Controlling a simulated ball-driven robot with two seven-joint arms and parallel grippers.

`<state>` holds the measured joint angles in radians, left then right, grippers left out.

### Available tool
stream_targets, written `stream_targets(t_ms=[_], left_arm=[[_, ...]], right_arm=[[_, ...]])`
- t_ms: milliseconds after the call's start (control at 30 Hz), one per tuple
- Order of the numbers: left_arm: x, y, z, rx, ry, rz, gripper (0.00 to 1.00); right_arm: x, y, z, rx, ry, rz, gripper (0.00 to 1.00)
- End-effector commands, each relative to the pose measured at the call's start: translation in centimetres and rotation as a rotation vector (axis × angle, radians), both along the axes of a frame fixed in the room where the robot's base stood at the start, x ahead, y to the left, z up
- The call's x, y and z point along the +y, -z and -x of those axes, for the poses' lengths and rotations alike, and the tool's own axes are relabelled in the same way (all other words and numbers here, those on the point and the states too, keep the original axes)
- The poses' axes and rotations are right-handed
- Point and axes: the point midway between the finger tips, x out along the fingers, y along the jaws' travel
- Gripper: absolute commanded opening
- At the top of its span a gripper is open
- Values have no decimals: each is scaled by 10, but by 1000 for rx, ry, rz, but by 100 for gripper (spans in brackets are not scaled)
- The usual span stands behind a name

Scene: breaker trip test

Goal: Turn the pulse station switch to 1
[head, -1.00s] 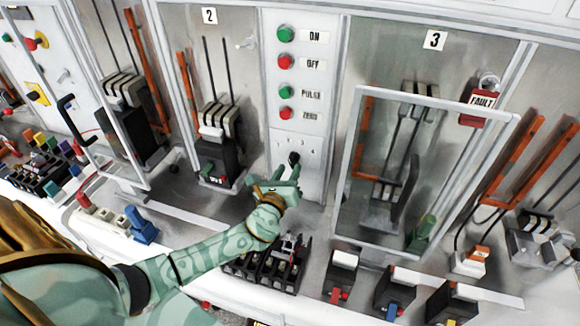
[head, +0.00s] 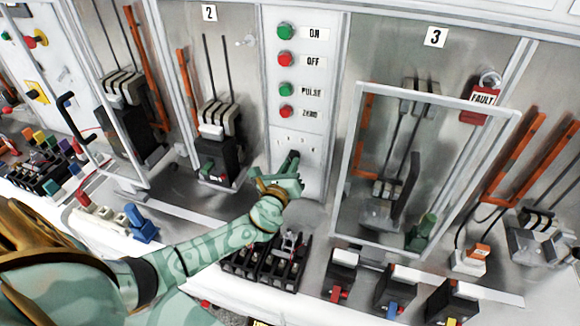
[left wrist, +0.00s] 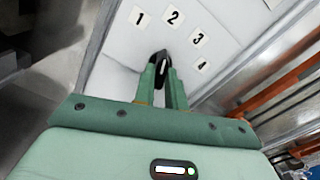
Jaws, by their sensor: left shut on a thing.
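The pulse station switch is a small black knob (head: 292,157) low on the white panel (head: 312,180), below the ON, OFF, PULSE and ZERO buttons. It also shows in the left wrist view (left wrist: 159,60), with labels 1, 2, 3 and 4 in an arc around it. A white mark on the knob points roughly up toward label 2 there; its exact setting is hard to tell. My left gripper (head: 289,168) is shut on the knob, its two green fingers (left wrist: 163,82) on either side. The fingers hide the knob's lower part. My right gripper is not in view.
A framed clear door (head: 359,150) stands out right of the panel, before bay 3. Bay 2's breaker (head: 215,155) is to the left. Terminal blocks (head: 268,262) and several small switches line the front ledge. A red FAULT lock tag (head: 482,99) hangs at upper right.

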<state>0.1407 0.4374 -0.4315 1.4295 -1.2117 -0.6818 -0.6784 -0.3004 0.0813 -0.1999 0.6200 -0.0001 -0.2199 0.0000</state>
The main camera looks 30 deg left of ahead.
Motion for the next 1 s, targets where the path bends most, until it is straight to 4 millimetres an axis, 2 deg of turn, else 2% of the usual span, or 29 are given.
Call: stream_targets(t_ms=[500,1000], left_arm=[[-1,3,0,-85,0,353,0],[-1,0,0,-150,-1,622,0]], right_arm=[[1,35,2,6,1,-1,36],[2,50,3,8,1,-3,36]])
